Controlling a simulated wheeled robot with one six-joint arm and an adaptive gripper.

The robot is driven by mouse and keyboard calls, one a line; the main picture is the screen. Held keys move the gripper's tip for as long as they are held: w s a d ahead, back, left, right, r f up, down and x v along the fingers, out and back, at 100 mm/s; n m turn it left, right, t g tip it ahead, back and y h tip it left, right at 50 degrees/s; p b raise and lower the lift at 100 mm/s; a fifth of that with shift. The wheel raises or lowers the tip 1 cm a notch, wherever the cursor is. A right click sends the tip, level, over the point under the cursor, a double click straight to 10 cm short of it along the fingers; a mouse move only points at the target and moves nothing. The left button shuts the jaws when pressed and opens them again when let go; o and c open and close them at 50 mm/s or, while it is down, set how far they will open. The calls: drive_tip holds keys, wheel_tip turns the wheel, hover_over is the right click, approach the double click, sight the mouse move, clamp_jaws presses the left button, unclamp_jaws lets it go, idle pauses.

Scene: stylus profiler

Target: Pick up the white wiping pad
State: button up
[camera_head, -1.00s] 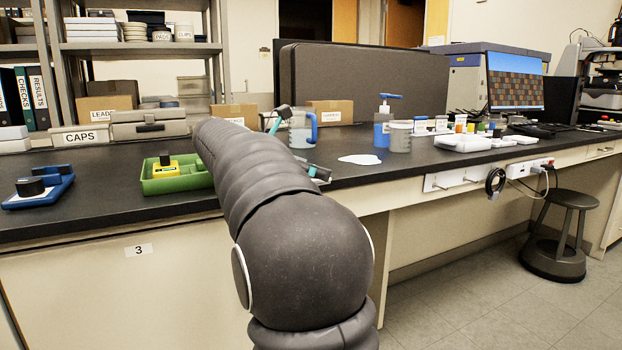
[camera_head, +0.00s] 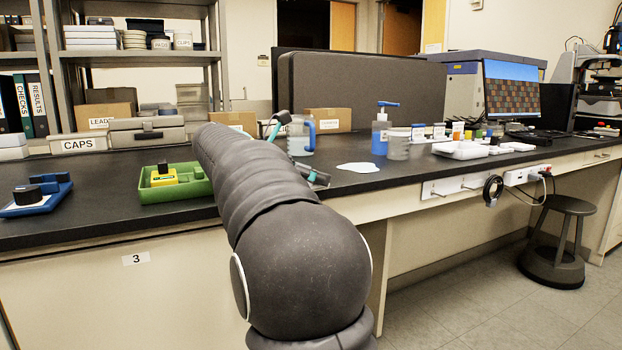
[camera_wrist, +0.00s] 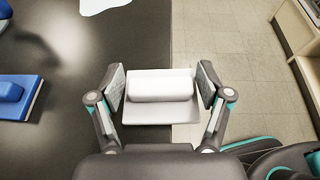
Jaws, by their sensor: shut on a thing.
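The white wiping pad (camera_wrist: 160,84) is between the two fingers of my gripper (camera_wrist: 162,86) in the wrist view. It is a flat white plate with a rounded white bar along it. My gripper is shut on it, one finger at each side. The pad shows over the bench's front edge, with dark bench top to the left and floor to the right. In the head view my arm hides the pad and most of my gripper; only bits of the gripper (camera_head: 298,150) show beyond the arm.
A white patch (camera_head: 358,168) lies on the dark bench top (camera_head: 270,188). A clear jug (camera_head: 300,138), a blue pump bottle (camera_head: 380,136) and a grey beaker (camera_head: 398,146) stand behind. A green tray (camera_head: 178,194) and blue holder (camera_head: 36,204) are left. A stool (camera_head: 560,235) stands right.

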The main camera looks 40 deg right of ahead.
drive_tip(key=r, duration=0.4)
drive_tip(key=shift+s+p, duration=0.25)
drive_tip(key=shift+p, duration=0.15)
drive_tip(key=s+d+r, duration=0.3)
drive_tip(key=s+r, duration=0.3)
drive_tip(key=s, duration=0.4)
drive_tip(key=shift+s+r, duration=0.15)
drive_tip(key=shift+s, duration=0.25)
